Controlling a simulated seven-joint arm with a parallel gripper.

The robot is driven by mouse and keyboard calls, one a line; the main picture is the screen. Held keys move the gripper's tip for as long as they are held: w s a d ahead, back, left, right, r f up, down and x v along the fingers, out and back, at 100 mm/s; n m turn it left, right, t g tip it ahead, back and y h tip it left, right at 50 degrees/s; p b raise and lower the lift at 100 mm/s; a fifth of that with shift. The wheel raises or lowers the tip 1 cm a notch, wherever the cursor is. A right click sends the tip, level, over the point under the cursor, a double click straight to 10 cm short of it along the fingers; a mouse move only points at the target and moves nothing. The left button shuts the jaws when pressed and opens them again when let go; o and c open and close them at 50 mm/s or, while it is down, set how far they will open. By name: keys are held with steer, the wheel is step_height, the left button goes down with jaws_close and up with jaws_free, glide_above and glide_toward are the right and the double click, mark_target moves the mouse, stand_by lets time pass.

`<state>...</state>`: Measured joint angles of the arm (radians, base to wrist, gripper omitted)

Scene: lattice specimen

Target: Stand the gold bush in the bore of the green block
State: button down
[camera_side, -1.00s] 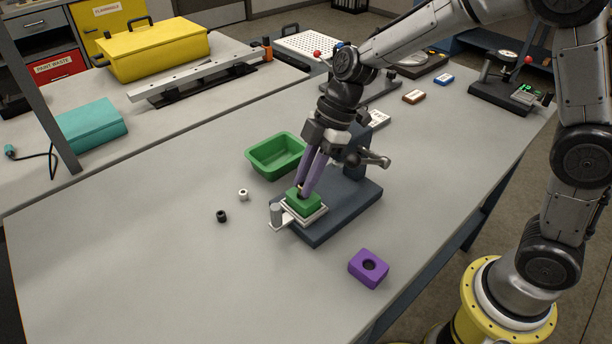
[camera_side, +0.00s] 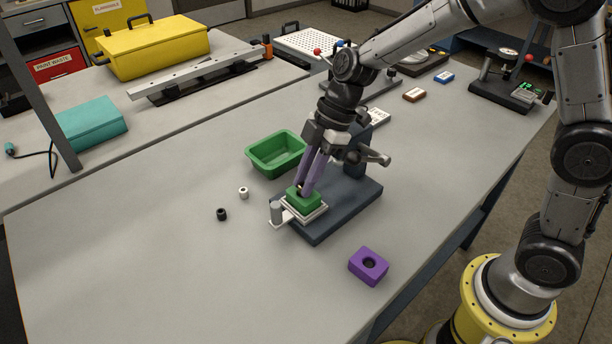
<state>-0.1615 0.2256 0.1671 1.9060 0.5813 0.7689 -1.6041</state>
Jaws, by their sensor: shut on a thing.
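The green block (camera_side: 304,201) sits in a pale square holder on the dark slate fixture base. My gripper (camera_side: 303,190) points down at the top of the block, its two purple fingers shut on the gold bush (camera_side: 300,189). Only a small gold-brown bit of the bush shows between the fingertips. The bush is right at the top of the block, where the bore is hidden by the fingers. I cannot tell how deep the bush sits in the bore.
The fixture base (camera_side: 345,212) has a post and a clamp handle (camera_side: 376,159) close to the right of my gripper. A green tray (camera_side: 274,160) stands behind. A white bush (camera_side: 243,193), a black bush (camera_side: 221,214) and a purple block (camera_side: 368,266) lie on the table. The front left is clear.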

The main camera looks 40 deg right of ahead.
steer(key=shift+f, duration=0.25)
stand_by(0.4)
steer(key=c, duration=0.7)
jaws_free()
steer(key=shift+o, duration=0.3)
steer(key=o, duration=0.4)
steer(key=shift+o, duration=0.2)
steer(key=shift+r, duration=2.5)
